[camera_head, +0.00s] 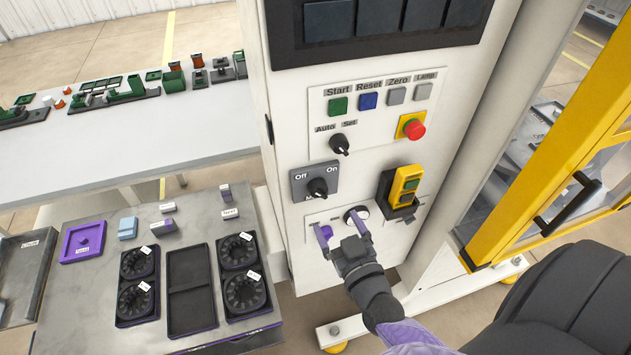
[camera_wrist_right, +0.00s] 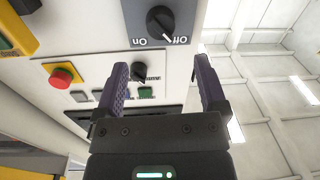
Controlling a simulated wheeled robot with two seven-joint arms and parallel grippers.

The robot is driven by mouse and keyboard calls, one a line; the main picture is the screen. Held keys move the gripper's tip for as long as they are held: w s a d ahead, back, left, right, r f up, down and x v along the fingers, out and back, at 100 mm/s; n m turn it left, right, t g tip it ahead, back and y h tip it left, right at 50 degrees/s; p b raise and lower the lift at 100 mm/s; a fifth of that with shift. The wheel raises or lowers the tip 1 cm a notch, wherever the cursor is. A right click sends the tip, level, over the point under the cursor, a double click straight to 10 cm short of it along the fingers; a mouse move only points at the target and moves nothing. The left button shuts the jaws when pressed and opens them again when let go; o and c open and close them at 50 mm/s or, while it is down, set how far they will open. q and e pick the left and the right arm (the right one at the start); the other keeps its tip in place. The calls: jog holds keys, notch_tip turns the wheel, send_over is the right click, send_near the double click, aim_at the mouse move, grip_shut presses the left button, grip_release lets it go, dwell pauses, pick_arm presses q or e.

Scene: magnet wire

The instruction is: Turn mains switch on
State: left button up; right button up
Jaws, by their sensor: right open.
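The mains switch (camera_head: 318,187) is a black rotary knob on a grey plate marked Off and On, on the white cabinet front. It also shows upside down at the top of the right wrist view (camera_wrist_right: 160,20), where its white mark points toward the Off side. My right gripper (camera_head: 342,230) is open and empty, with purple fingers spread, just below the switch plate in the head view. In the right wrist view the gripper (camera_wrist_right: 162,66) shows its fingers apart, with the knob beyond the tips and not touched. My left gripper is not in view.
A yellow-and-black device (camera_head: 405,187), a red stop button (camera_head: 413,129) and a smaller selector knob (camera_head: 339,144) sit near the switch. A yellow-framed door (camera_head: 560,150) stands at right. A workbench (camera_head: 205,220) with trays and parts is at left.

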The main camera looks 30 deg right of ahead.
aim_at(322, 196)
jog(key=w, duration=0.2)
jog(key=w+d, duration=0.1)
jog(key=w, duration=0.2)
jog(key=w+b, duration=0.1)
jog(key=w, duration=0.2)
jog(key=shift+d, duration=0.2)
jog(key=shift+c, duration=0.4)
grip_shut()
